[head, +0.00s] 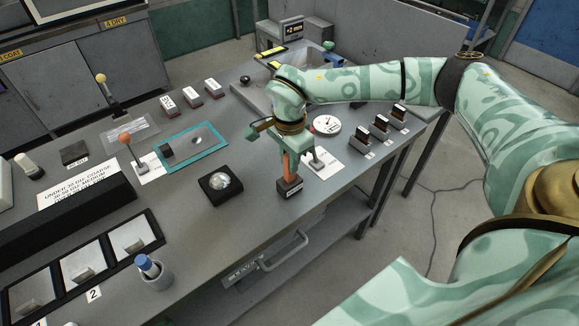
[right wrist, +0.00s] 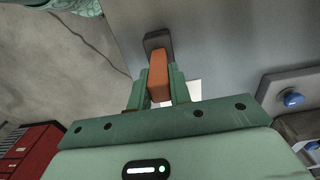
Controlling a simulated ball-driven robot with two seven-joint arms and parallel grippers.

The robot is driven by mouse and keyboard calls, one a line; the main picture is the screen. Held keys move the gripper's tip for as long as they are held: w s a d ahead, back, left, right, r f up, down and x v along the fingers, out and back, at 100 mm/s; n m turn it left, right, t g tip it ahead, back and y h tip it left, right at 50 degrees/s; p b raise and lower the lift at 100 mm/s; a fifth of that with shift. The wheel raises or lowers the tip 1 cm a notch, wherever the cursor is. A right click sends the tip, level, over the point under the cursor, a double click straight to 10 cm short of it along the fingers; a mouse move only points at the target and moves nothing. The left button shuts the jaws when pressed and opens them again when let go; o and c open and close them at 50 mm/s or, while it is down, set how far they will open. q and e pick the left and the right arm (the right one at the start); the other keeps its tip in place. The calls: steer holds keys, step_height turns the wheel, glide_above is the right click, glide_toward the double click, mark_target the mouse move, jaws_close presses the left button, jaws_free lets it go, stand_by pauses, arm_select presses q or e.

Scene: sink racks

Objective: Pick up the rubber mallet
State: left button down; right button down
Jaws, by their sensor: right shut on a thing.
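The rubber mallet (head: 289,187) has a black head and an orange handle. It is upright, head down, near the front edge of the grey workbench (head: 235,240). My right gripper (head: 291,152) comes from above and is shut on the orange handle. In the right wrist view the handle (right wrist: 158,76) lies between the two fingers of the right gripper (right wrist: 160,92), with the dark head beyond them. I cannot tell whether the head touches the bench. The upper handle is hidden by the gripper. My left gripper is not in view.
Close by are a black block with a round glass piece (head: 220,183), a white dial (head: 327,124) and a teal-framed tray (head: 217,138). Two ball-topped levers, orange (head: 125,138) and yellow (head: 100,78), stand up at left.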

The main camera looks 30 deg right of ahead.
steer(key=shift+r, duration=0.45)
step_height(320, 180, up, 3)
steer(key=shift+s+f+p, duration=0.1)
steer(key=shift+p, duration=0.35)
steer(key=s+r+p, duration=0.1)
steer(key=s+r, duration=0.3)
steer(key=s, duration=0.3)
steer(key=s+d+r+p, duration=0.1)
steer(key=s+r, duration=0.4)
steer(key=s, duration=0.1)
steer(key=shift+s, duration=0.4)
steer(key=shift+r, duration=0.1)
